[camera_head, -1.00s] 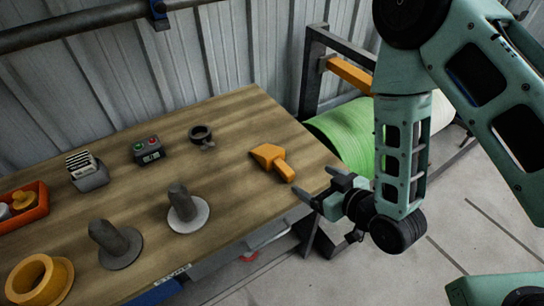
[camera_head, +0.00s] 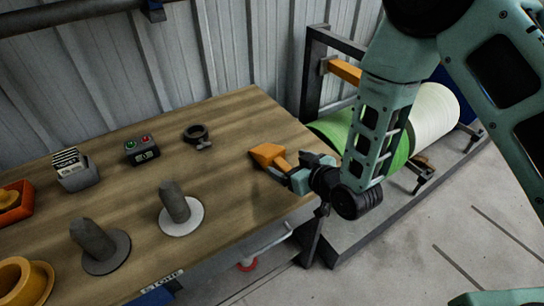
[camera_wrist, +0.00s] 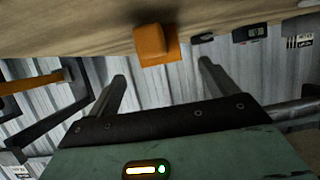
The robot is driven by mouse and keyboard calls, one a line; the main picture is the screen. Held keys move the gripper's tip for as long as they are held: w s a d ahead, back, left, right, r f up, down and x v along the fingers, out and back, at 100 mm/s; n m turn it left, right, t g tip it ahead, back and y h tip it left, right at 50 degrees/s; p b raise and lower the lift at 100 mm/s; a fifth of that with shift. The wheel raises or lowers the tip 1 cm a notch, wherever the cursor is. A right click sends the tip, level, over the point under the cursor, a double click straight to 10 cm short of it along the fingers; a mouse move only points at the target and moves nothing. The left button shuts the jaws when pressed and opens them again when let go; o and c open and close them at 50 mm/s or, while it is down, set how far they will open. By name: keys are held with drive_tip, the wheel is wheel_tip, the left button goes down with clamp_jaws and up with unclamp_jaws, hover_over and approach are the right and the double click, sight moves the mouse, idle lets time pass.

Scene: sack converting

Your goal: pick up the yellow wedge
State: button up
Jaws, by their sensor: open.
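The yellow wedge (camera_head: 267,155) is orange-yellow with a narrower handle. It lies on the wooden table (camera_head: 225,135) near its right end, its handle pointing toward my gripper. My gripper (camera_head: 282,170) is at the handle end of the wedge, and its fingers partly hide the handle. In the wrist view the wedge (camera_wrist: 155,45) shows beyond the fingertips, between their lines but nearer the left finger. My gripper (camera_wrist: 162,70) is open, with nothing between its fingers there. I cannot tell whether a finger touches the wedge.
A black ring clamp (camera_head: 196,134), a button box (camera_head: 142,150) and a card holder (camera_head: 75,170) stand left of the wedge. Two grey posts on discs (camera_head: 181,217) (camera_head: 106,262) stand nearer the front. A green roll (camera_head: 335,135) on a frame is beyond the table's right end.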

sight(276, 156)
drive_tip(key=shift+p+x, duration=0.85)
drive_tip(key=shift+x, duration=2.15)
drive_tip(key=shift+f, duration=0.1)
drive_tip(key=shift+d, duration=0.1)
drive_tip(key=c, duration=1.2)
